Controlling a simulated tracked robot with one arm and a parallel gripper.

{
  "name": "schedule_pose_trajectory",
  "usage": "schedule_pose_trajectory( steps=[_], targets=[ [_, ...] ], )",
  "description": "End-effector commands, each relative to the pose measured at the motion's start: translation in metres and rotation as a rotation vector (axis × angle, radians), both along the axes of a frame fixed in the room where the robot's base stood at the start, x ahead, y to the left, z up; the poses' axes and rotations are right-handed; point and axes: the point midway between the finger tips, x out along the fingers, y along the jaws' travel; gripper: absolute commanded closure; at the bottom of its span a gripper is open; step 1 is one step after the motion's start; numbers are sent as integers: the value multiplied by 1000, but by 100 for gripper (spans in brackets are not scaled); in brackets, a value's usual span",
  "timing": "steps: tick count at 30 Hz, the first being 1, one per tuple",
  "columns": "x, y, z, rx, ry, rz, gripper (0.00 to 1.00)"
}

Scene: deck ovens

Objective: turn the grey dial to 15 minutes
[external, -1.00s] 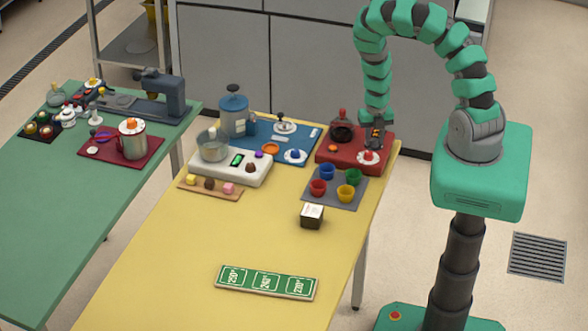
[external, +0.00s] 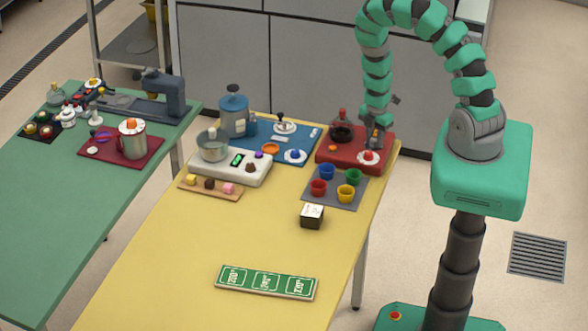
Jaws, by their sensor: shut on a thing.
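My gripper (external: 374,141) points down over the back right of the red board (external: 327,155), at the far right corner of the yellow table. It is shut on a small part there, which looks to be the grey dial. The jaws and arm hide most of that part, so its pointer and marks cannot be read. A white disc with a red knob (external: 368,157) sits just in front of the jaws on the same board.
A dark pot with a red top (external: 342,130) stands left of the gripper. A grey mat (external: 334,198) with several coloured cups lies in front. The blue board (external: 262,152) carries a dial with a dark grip (external: 283,123) and a blue-knobbed one (external: 294,155).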

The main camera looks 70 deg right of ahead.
Motion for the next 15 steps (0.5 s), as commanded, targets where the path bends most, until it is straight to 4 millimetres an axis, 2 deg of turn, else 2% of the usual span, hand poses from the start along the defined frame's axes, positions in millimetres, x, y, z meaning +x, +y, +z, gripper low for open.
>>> schedule_pose_trajectory(
  steps=[6,15],
  targets=[
    [1,0,0,0,-1,-149,91],
    [1,0,0,-1,0,-266,91]
  ],
)
